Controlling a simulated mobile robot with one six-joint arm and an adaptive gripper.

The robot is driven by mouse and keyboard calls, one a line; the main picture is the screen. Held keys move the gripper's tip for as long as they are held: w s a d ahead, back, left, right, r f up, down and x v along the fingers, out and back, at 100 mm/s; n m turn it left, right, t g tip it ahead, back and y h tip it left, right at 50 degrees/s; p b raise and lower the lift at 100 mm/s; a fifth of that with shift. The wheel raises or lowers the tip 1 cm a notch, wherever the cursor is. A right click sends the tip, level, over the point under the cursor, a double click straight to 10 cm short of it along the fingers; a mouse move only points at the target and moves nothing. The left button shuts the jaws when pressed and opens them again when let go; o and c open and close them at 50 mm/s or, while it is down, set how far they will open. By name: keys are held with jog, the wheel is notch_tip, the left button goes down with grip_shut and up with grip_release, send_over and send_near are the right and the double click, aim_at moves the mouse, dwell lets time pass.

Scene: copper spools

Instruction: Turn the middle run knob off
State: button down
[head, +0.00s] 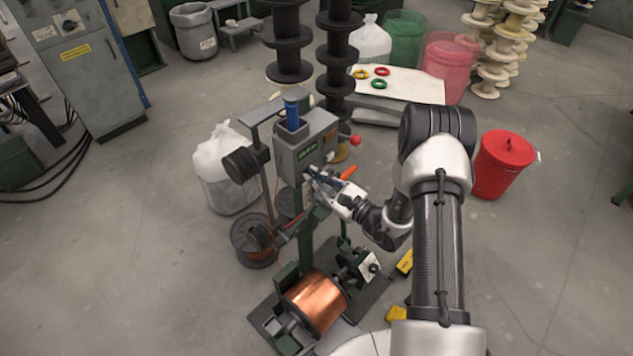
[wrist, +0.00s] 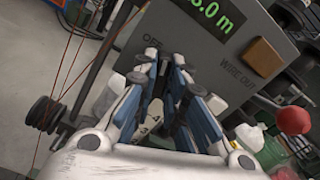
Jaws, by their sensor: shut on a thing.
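The grey machine box (head: 305,140) stands on a green frame in the middle of the head view. Its front panel (wrist: 205,50) fills the top of the wrist view, with a green display (wrist: 212,18) and the labels "OFF" and "WIRE OUT". My gripper (head: 312,178) reaches the box's lower front from the right; it also shows in the wrist view (wrist: 165,68). Its blue-sided fingers are at the panel, just below and right of "OFF", shut on the run knob. The fingers hide the knob, so its pointing direction cannot be told.
A brown square button (wrist: 262,57) is right of the fingers. A red ball (head: 356,140) sticks out at the box's right; it shows in the wrist view too (wrist: 293,120). A copper spool (head: 314,300) is below. A red bin (head: 503,165) stands right of my arm.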

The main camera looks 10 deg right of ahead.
jog(key=shift+n+b, duration=0.6)
jog(key=shift+n, duration=0.7)
jog(key=c, duration=1.6)
grip_release()
jog(key=shift+c, duration=0.2)
jog(key=shift+d, duration=0.1)
jog(key=v, duration=1.2)
